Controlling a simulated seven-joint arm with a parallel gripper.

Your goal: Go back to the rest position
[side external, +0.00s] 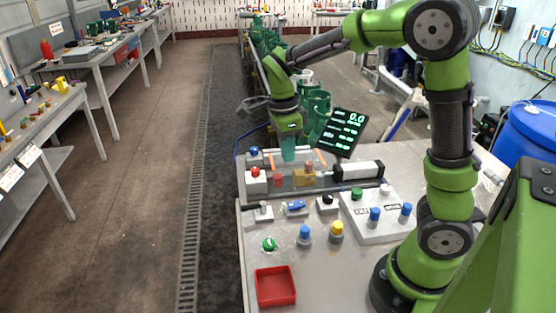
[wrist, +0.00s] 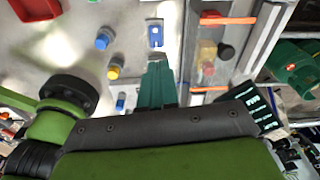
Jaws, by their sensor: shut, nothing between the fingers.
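My gripper (side external: 288,150) hangs at the end of the green arm, over the back part of the conveyor unit (side external: 262,183). Its teal fingers (wrist: 157,84) are together with nothing between them; they also show in the wrist view. A dark red cylinder (side external: 309,166) stands on the conveyor unit, close to the right of the fingers, beside a translucent yellow block (side external: 304,178). The fingers are apart from the table. The exact gap between the fingers and the conveyor cannot be told.
The table holds a red tray (side external: 275,287), a green button (side external: 269,244), blue and yellow knobs (side external: 336,230), and a white panel (side external: 375,232) with several knobs. A black display (side external: 340,132) stands behind the conveyor. A black and white cylinder (side external: 358,170) lies at right.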

